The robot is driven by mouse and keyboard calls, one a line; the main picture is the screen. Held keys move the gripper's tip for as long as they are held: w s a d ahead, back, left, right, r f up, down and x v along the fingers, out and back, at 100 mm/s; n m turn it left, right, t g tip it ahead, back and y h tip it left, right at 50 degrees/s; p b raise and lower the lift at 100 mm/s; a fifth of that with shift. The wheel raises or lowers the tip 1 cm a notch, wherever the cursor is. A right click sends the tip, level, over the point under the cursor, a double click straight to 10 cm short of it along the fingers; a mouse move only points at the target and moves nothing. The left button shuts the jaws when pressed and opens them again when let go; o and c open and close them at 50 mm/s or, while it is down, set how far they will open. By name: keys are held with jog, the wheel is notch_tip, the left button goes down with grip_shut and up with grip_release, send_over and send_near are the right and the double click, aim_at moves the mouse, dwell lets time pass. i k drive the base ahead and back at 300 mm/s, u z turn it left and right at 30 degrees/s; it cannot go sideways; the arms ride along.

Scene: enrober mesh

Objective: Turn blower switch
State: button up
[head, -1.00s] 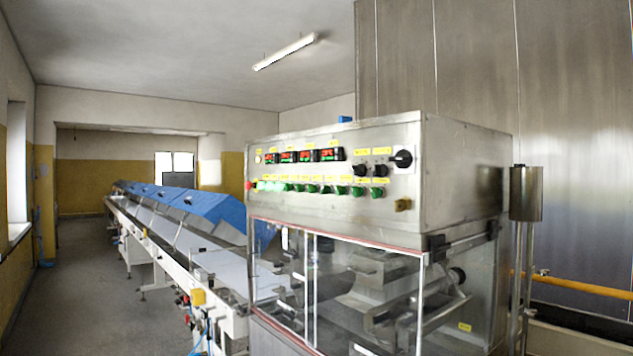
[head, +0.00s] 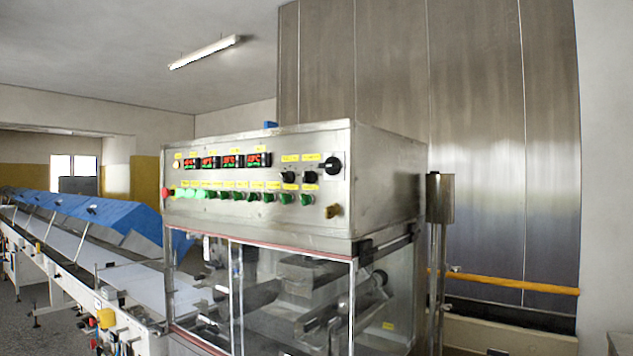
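The steel control panel (head: 232,155) of the enrober faces me in the head view. Two small black switches, a left one (head: 288,177) and a right one (head: 310,177), sit under yellow labels at its right side. I cannot read the labels, so I cannot tell which one is the blower switch. A row of green buttons (head: 254,196) runs below several lit red displays (head: 231,161). My gripper is not in view.
Clear guard panels (head: 290,300) close the machine's front below the controls. A long conveyor (head: 130,280) with blue covers (head: 120,222) runs off to the left. A steel post with a cylinder (head: 440,198) and a yellow rail (head: 510,284) stand at the right.

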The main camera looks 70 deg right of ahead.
aim_at(252, 196)
jog(key=u, duration=0.5)
jog(key=k, duration=0.15)
jog(key=z, duration=2.6)
jog(key=k, duration=0.95)
jog(key=u, duration=0.15)
jog(key=i, duration=0.75)
